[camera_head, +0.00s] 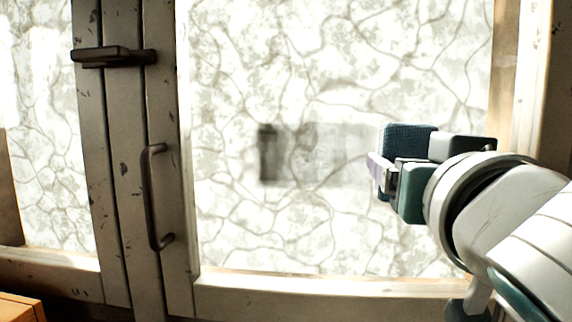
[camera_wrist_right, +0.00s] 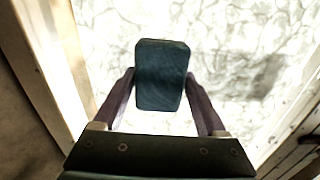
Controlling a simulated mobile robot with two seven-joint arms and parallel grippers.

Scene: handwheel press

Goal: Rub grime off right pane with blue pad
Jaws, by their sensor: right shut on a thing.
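The right pane (camera_head: 300,230) is pale, veined, bright glass in a worn wooden frame. A dark grime patch (camera_head: 269,154) sits near its middle, with a fainter grey smear (camera_head: 340,148) stretching right from it. My right gripper (camera_head: 396,165) is shut on the blue pad (camera_head: 407,137), to the right of the dark patch. In the right wrist view the blue pad (camera_wrist_right: 161,75) stands between the two fingers with the pane (camera_wrist_right: 225,30) behind it. I cannot tell whether the pad touches the glass. My left gripper is not in view.
A wooden post with a dark handle (camera_head: 153,197) and a dark latch (camera_head: 113,56) borders the pane on the left. The sill (camera_head: 300,293) runs below, and the right frame post (camera_head: 534,70) stands behind my arm. An orange object (camera_head: 18,308) shows at the lower left.

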